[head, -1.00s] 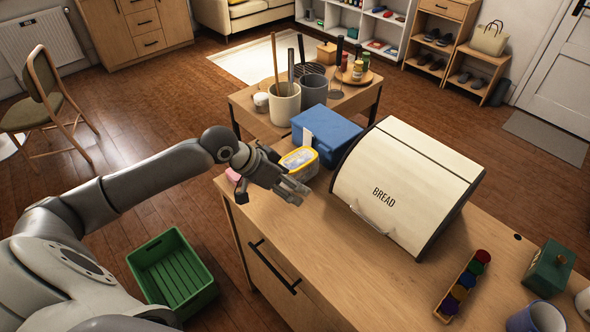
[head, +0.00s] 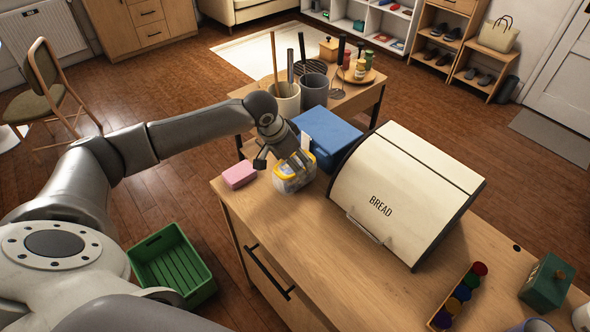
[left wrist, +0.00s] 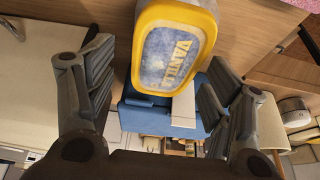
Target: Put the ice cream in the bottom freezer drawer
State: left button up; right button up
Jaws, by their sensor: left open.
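The ice cream (head: 289,182) is a tub with a yellow rim on the wooden counter, in front of the blue box. In the left wrist view its lid reads "VANILLA" (left wrist: 174,55), and the tub lies between the two fingers, a little ahead of their tips. My left gripper (head: 283,160) is open above and around the tub in the head view, partly covering it; I cannot tell whether the fingers touch it. My right gripper is not in view. No freezer drawer shows in either view.
A pink block (head: 239,175) lies left of the tub. The blue box (head: 328,138) and the cream bread box (head: 408,192) stand close behind and to the right. The counter (head: 290,230) in front is clear. A green crate (head: 172,266) sits on the floor.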

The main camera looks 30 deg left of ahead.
pick_arm(q)
jog(key=shift+x, duration=0.9)
jog(key=shift+w+f+p, duration=0.3)
jog(key=shift+f+p, duration=0.3)
jog(key=p+x, duration=0.1)
jog(key=x, duration=0.2)
jog(key=shift+a, duration=0.15)
jog(key=shift+w+f, duration=0.1)
jog(key=shift+f, duration=0.4)
jog(key=c, duration=1)
jog(key=shift+r, duration=0.1)
jog(key=shift+c, duration=0.4)
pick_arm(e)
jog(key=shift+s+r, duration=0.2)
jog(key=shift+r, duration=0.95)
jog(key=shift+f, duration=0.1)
